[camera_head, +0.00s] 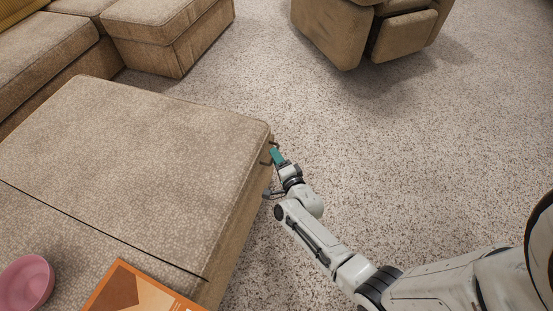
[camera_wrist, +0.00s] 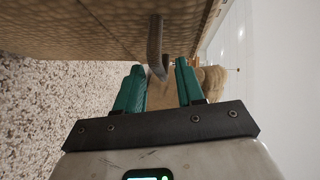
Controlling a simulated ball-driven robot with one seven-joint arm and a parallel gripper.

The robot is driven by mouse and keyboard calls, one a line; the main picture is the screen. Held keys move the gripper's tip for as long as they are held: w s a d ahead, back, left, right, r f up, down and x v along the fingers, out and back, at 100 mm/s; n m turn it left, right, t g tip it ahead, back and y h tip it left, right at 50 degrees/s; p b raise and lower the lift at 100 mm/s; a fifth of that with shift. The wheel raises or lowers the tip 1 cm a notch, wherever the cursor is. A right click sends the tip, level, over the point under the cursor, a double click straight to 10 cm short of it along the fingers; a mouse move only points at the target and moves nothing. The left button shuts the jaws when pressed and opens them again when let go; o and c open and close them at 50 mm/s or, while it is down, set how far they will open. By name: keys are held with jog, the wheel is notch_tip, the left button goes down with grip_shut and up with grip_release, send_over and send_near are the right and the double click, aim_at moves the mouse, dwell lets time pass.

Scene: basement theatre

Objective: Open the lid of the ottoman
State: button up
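The large beige ottoman (camera_head: 243,222) fills the left of the head view. Its lid (camera_head: 140,165) lies flat and looks closed; a dark seam crosses the top. A small dark metal handle (camera_head: 265,163) sticks out of the side near the far right corner. My gripper (camera_head: 276,155), with teal fingers, is beside that corner at the handle. In the wrist view, the handle (camera_wrist: 155,42) runs down from the woven side, and its bent end lies across the gap between the fingertips. The fingers are apart; I cannot tell whether either touches the handle.
A pink bowl (camera_head: 25,282) and an orange book or box (camera_head: 140,291) rest on the ottoman's near part. A sectional sofa (camera_head: 45,45) stands at the far left and a brown armchair (camera_head: 340,35) at the back. The carpet (camera_head: 420,150) to the right is clear.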

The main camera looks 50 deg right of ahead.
jog(key=shift+w+d, duration=0.1)
jog(key=shift+w, duration=0.1)
grip_shut()
dwell(0.3)
